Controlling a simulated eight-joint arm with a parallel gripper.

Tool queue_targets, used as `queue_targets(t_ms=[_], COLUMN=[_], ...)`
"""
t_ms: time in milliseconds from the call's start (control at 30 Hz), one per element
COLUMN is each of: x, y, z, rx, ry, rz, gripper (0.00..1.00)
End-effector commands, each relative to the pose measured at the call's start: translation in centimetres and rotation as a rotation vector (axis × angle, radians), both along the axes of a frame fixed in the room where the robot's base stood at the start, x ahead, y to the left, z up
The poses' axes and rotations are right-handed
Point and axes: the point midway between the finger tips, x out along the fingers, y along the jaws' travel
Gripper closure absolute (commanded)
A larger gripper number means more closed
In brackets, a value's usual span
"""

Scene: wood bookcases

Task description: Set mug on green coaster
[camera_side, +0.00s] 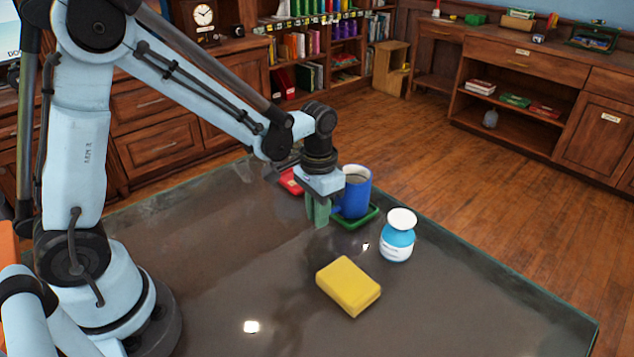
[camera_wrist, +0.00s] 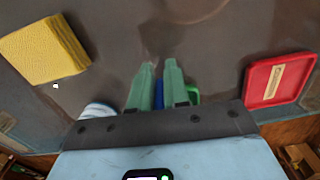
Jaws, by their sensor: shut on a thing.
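The blue mug (camera_side: 355,192) is upright at the green coaster (camera_side: 372,214), whose rim shows below and to the right of it. Its base looks to be on the coaster or just above it; I cannot tell whether they touch. My gripper (camera_side: 318,212) points down at the mug's left side, shut on the mug, probably by its handle, which the fingers hide. In the wrist view, a sliver of blue mug (camera_wrist: 159,95) shows between the green fingers (camera_wrist: 158,80), and a bit of green coaster (camera_wrist: 193,94) shows to their right.
A red coaster (camera_side: 290,182) lies behind my gripper, with a tan label on it in the wrist view (camera_wrist: 278,80). A white-and-blue jar (camera_side: 398,238) stands right of the mug. A yellow block (camera_side: 348,285) lies nearer. The table's left and front right are clear.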

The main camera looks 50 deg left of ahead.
Motion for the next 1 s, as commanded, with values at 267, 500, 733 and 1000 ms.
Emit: queue_targets(t_ms=[267, 500, 733, 1000], x=[-0.01, -0.02, -0.02, 0.01], y=[-0.03, -0.03, -0.02, -0.03], z=[-0.17, -0.47, -0.46, 0.31], rx=[0.000, 0.000, 0.000, 0.000], ry=[-0.001, 0.000, 0.000, 0.000], rz=[0.000, 0.000, 0.000, 0.000], gripper=[1.00, 0.71, 0.59, 0.59])
